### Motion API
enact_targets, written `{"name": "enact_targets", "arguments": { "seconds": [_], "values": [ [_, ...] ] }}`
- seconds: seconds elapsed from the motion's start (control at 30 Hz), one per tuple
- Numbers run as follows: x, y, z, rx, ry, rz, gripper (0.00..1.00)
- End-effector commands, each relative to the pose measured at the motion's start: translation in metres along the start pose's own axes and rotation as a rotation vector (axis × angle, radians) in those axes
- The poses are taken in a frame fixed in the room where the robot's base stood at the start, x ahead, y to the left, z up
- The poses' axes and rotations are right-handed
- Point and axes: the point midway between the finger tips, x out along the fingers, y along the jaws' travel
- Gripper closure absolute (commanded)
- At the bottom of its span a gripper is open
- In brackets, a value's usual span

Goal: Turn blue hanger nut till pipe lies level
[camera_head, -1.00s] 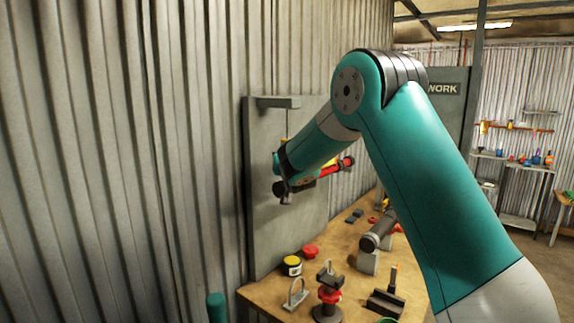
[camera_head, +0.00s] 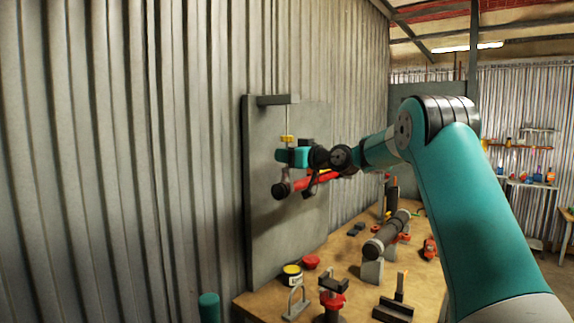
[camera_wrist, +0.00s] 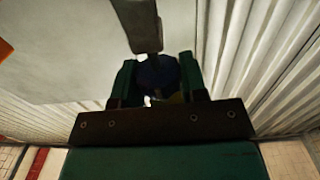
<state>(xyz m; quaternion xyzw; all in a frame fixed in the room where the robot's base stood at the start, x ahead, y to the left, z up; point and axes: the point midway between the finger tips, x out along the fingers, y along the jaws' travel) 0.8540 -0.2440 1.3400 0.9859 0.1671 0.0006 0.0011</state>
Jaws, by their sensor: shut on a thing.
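The red pipe (camera_head: 318,181), with a dark end cap (camera_head: 281,191) at its left, hangs in front of the grey panel. In the head view it slopes up to the right; perspective makes its true level hard to judge. My gripper (camera_head: 288,157) is at the hanger just above the pipe's left end. In the wrist view my gripper (camera_wrist: 157,70) has its two green fingers on either side of the dark blue hanger nut (camera_wrist: 156,77) and is shut on it. A yellow piece (camera_head: 286,139) sits on the hanger rod above. The nut is hidden in the head view.
The grey panel (camera_head: 262,225) with a top bracket (camera_head: 277,99) stands by the corrugated wall. The wooden bench (camera_head: 330,265) below holds a grey pipe on supports (camera_head: 388,235), a yellow-topped tin (camera_head: 292,275), a red cap (camera_head: 311,262) and stands.

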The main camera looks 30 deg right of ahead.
Motion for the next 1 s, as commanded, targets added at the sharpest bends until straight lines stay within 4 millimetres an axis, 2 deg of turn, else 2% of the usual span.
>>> {"name": "enact_targets", "arguments": {
  "seconds": [0.67,0.7,0.77,0.8,1.0],
  "values": [
    [0.001,-0.0001,-0.0004,0.002,0.0,-0.058,0.84],
    [0.001,-0.0002,-0.0004,0.002,0.001,-0.058,0.52],
    [0.001,-0.0002,-0.0003,0.002,0.0,-0.058,0.38],
    [0.0009,-0.0002,-0.0003,0.002,0.0,-0.058,0.35],
    [0.0005,0.0002,0.0,0.002,0.0,-0.058,0.35]
  ]
}}
